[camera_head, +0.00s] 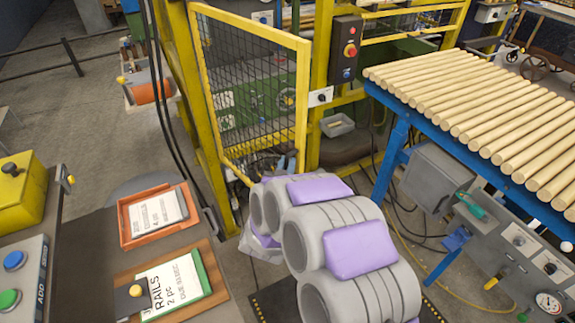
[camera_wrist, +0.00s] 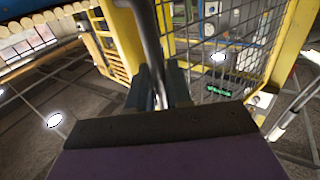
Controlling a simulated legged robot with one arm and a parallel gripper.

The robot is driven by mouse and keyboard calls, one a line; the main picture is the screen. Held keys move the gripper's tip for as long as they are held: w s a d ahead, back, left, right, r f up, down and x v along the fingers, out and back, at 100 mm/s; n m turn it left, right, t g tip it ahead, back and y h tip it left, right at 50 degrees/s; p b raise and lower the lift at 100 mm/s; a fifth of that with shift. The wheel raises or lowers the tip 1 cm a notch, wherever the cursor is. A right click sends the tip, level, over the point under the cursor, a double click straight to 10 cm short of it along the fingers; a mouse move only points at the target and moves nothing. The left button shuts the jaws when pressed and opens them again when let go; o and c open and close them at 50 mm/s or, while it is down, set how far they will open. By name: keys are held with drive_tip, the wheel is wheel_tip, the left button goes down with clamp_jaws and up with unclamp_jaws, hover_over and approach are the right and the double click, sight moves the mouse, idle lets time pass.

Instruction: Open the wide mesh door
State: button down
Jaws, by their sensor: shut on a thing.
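The wide mesh door (camera_head: 250,85) has a yellow frame and dark wire mesh, and stands upright in the yellow guard structure. In the wrist view its mesh (camera_wrist: 238,40) fills the upper right. My gripper (camera_wrist: 160,88) has its fingers shut around a grey bar handle (camera_wrist: 149,40), which runs up out of the picture. In the head view my gripper (camera_head: 284,164) is small, low by the door's right side, partly behind my grey and purple arm. The handle is hidden there. I cannot tell whether the door stands slightly ajar.
A control box (camera_head: 346,50) with a red button is on the post right of the door. A blue-framed table with wooden rods (camera_head: 480,110) stands to the right. A bench with an orange tray (camera_head: 133,237) is at the lower left. Grey floor (camera_head: 75,110) is open at left.

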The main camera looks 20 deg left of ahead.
drive_tip(key=shift+a+r, duration=0.15)
drive_tip(key=c, duration=1.4)
unclamp_jaws()
drive_tip(key=shift+o, duration=0.9)
drive_tip(key=shift+a+f, duration=0.2)
drive_tip(key=shift+a, duration=0.05)
drive_tip(key=shift+d, duration=0.15)
drive_tip(key=shift+s+d, duration=0.1)
drive_tip(key=shift+s, duration=0.1)
drive_tip(key=shift+s+d, duration=0.1)
drive_tip(key=shift+s, duration=0.3)
drive_tip(key=s+d+p, duration=0.1)
drive_tip(key=s+p, duration=0.3)
drive_tip(key=s, duration=1.2)
